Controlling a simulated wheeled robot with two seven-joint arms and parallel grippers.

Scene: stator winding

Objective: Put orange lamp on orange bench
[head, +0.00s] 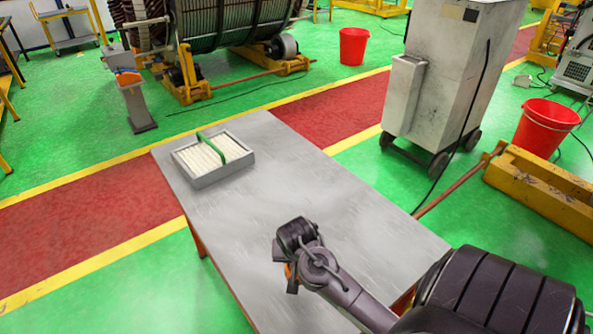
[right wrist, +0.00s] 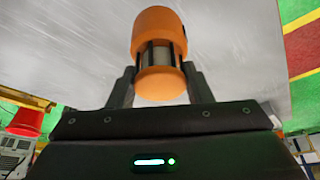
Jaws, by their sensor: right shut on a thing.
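The orange lamp (right wrist: 160,40) has orange ends and a pale middle behind dark bars. It is between the fingers of my right gripper (right wrist: 160,84), which is shut on it. In the head view only a small orange bit of the lamp (head: 289,271) shows beside my right gripper (head: 285,268), which hides the rest. The bench (head: 270,205) has a grey top and orange legs. The lamp and gripper are over the near part of its top; I cannot tell whether the lamp touches it. My left gripper is not in view.
A grey tray (head: 220,177) of white sticks with a green band stands at the bench's far left. The middle of the top is clear. A grey wheeled cabinet (head: 450,70) stands beyond the right edge. A red bucket (head: 545,128) and yellow beam (head: 540,190) are farther right.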

